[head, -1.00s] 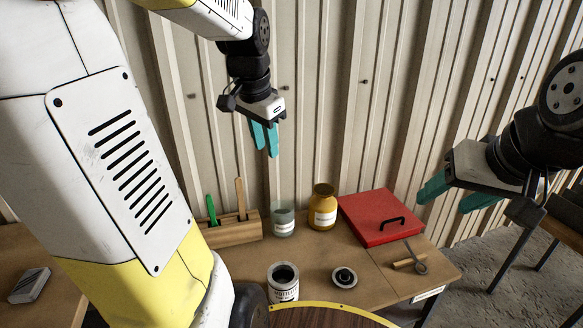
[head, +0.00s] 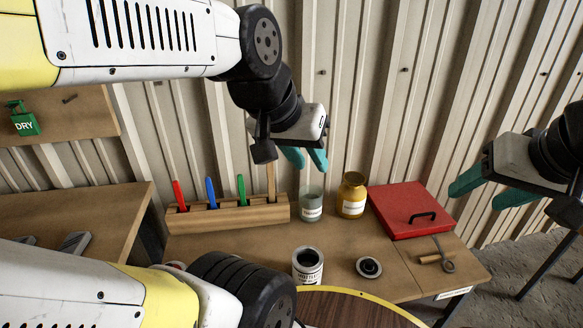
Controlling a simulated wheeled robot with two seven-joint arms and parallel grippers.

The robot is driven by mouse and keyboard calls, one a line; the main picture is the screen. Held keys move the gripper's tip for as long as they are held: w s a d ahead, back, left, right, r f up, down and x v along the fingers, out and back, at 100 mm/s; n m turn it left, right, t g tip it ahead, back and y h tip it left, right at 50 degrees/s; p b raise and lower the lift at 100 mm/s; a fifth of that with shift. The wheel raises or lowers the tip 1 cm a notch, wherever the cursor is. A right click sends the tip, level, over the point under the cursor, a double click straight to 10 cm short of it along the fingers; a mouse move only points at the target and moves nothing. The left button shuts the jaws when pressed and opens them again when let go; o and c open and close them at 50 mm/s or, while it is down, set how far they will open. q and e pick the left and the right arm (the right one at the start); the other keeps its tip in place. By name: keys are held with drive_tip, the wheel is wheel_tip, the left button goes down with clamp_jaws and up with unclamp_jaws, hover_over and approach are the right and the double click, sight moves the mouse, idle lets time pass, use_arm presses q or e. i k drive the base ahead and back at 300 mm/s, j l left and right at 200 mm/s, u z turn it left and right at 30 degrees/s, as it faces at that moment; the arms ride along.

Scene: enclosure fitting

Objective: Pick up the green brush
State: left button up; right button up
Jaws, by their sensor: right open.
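The green brush (head: 241,190) stands upright in a wooden holder (head: 235,217) on the table, and only its green handle shows above the block. A blue handle (head: 211,192) and a red handle (head: 180,195) stand left of it, and a plain wooden handle (head: 271,183) stands right of it. My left gripper (head: 306,158) hangs with its teal fingers apart, above and right of the green brush in the picture, near the glass jar. It holds nothing that I can see. My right gripper (head: 480,193) is open and empty at the right, away from the holder.
A glass jar (head: 312,205) and a yellow jar (head: 351,197) stand right of the holder. A red case (head: 405,208) lies farther right. An open tin (head: 307,265), a round lid (head: 369,267) and a scraper-like tool (head: 437,257) are nearer. Bare tabletop (head: 225,249) lies before the holder.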

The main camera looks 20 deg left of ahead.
sight(239, 177)
drive_tip(key=u, duration=3.25)
drive_tip(key=z, duration=1.95)
drive_tip(key=i+j, duration=0.1)
drive_tip(key=i+j+u, duration=0.1)
drive_tip(key=j, duration=0.25)
